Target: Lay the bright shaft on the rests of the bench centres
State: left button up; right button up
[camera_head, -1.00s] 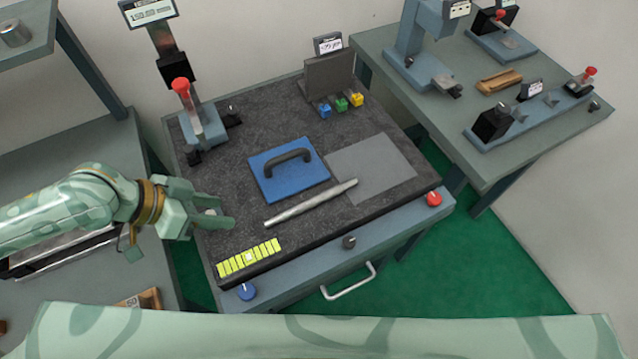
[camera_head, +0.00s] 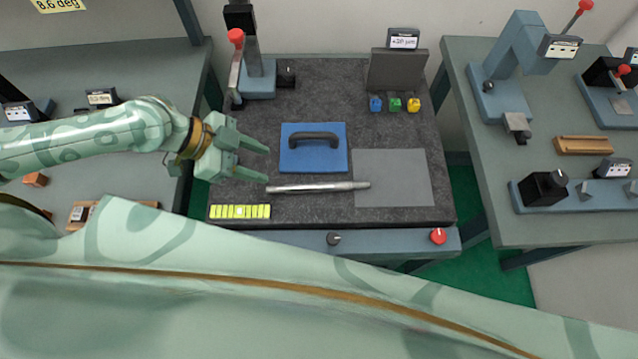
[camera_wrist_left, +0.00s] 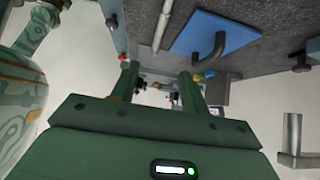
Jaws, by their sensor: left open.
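The bright shaft (camera_head: 318,187) is a slim silvery rod with a thicker middle. It lies on the dark granite plate, its right end over a grey mat. It also shows in the left wrist view (camera_wrist_left: 163,25). My left gripper (camera_head: 266,164) is open and empty, with its fingertips close to the shaft's left end; whether they are above it or beside it I cannot tell. The bench centres (camera_head: 570,206), a blue-grey base with a black head and small rests, stand on the right table, cut by the picture edge. Their rests look empty. My right gripper is out of view.
A blue plate with a dark handle (camera_head: 297,163) lies just behind the shaft. A yellow-green block row (camera_head: 240,211) lies at the front left. A red-knobbed stand (camera_head: 257,85) rises at the back left. A gap separates the granite and right tables.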

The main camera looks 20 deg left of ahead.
pick_arm(q)
send_near(315, 185)
jog(key=x, duration=0.3)
jog(key=shift+w+d+r, duration=0.15)
jog(key=shift+d+r, duration=0.05)
jog(key=shift+r, duration=0.05)
jog(key=x, duration=0.3)
jog(key=b+x, duration=0.1)
jog(key=x, duration=0.1)
jog(key=shift+f, duration=0.55)
grip_shut()
